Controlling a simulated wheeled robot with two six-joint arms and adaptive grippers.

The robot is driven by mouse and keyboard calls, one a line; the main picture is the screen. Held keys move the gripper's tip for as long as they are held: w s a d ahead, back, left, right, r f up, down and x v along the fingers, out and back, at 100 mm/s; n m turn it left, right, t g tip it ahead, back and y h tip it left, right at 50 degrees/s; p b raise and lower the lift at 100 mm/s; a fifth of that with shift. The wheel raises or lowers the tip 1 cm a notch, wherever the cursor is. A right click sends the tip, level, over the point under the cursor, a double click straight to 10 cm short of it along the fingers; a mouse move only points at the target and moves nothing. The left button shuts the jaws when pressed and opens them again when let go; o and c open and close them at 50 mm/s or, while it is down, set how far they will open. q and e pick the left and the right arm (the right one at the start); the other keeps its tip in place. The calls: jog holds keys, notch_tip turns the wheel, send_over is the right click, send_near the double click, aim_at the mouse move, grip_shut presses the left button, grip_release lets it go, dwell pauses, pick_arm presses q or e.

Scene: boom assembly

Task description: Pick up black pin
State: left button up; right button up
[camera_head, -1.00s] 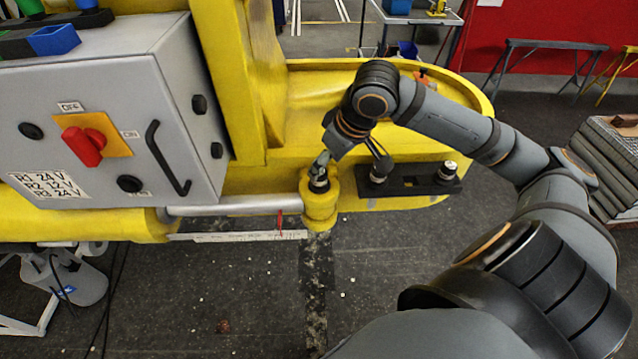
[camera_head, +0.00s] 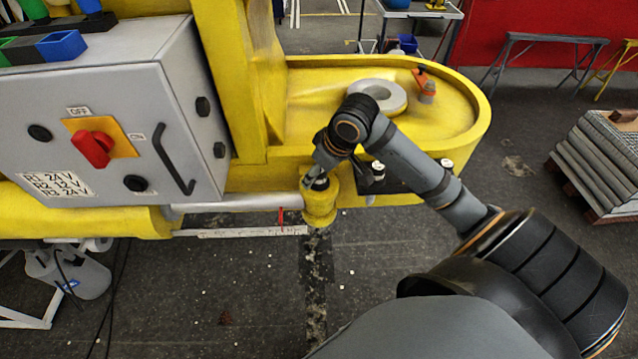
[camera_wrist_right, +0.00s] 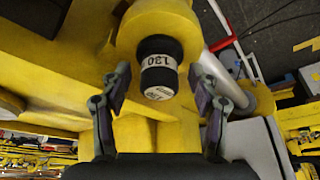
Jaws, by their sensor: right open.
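A black pin (camera_wrist_right: 158,48) with a white band marked 130 stands in the round yellow boss in the right wrist view. It also shows in the head view (camera_head: 319,184) at the top of the yellow cylinder (camera_head: 320,207), partly covered by my gripper. My right gripper (camera_wrist_right: 159,84) is open, with one finger to each side of the pin's end in the wrist view. No contact between fingers and pin is visible. In the head view my right gripper (camera_head: 322,163) is just above the pin. My left gripper is not in view.
A grey control box (camera_head: 100,125) with a red switch stands left. A silver rod (camera_head: 235,202) meets the cylinder.

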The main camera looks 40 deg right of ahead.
grip_shut()
dwell(0.3)
jog(key=shift+r, duration=0.1)
